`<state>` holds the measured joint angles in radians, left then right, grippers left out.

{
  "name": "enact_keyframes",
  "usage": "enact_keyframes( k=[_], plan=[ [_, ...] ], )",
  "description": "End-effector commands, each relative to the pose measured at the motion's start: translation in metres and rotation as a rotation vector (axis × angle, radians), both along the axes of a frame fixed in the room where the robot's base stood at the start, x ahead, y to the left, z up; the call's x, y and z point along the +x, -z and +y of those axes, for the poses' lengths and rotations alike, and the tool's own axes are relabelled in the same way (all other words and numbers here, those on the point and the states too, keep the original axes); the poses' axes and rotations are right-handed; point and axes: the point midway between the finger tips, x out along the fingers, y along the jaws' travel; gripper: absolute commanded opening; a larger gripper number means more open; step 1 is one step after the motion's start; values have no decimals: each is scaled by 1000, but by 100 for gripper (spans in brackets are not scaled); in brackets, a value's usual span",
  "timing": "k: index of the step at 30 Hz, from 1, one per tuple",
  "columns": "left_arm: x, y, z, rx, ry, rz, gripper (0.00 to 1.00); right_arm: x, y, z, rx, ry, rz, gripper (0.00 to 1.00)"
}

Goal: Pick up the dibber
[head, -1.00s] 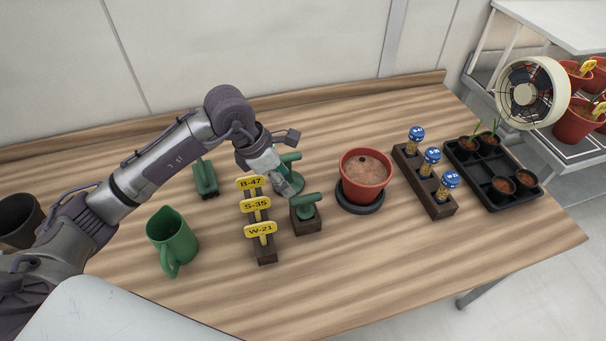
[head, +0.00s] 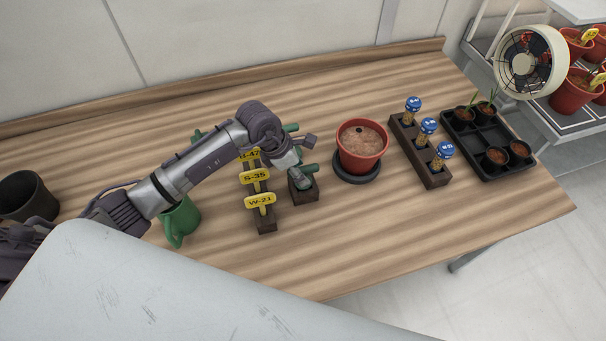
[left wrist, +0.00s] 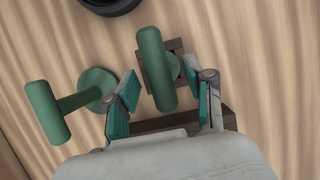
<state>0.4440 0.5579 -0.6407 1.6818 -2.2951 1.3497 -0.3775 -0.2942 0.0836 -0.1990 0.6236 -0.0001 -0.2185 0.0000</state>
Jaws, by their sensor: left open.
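The dibber (head: 310,170) has a green T-shaped handle and stands in a dark wooden block (head: 305,195) left of the red pot. Its shaft is hidden in the head view. In the left wrist view the dibber's handle (left wrist: 154,65) lies between the fingers of my left gripper (left wrist: 166,98). My left gripper (head: 297,178) is open, with a gap visible between each finger and the handle. My right gripper is out of view.
Yellow labels in a dark rack (head: 266,224) stand close left of the block. The red pot (head: 362,140) sits on a dark saucer to the right. A green jug (head: 180,222) is partly behind my arm. The table's front right is clear.

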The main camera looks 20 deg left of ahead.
Motion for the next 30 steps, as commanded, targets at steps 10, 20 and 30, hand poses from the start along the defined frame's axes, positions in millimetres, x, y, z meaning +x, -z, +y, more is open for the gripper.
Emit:
enact_keyframes(
  k=[10, 20, 30],
  plan=[
    [5, 23, -8, 0, 0, -1, 53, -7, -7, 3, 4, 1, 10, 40],
    [5, 23, -8, 0, 0, -1, 16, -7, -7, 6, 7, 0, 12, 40],
    [5, 22, -8, -1, 0, -2, 0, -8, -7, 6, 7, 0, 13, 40]
  ],
)
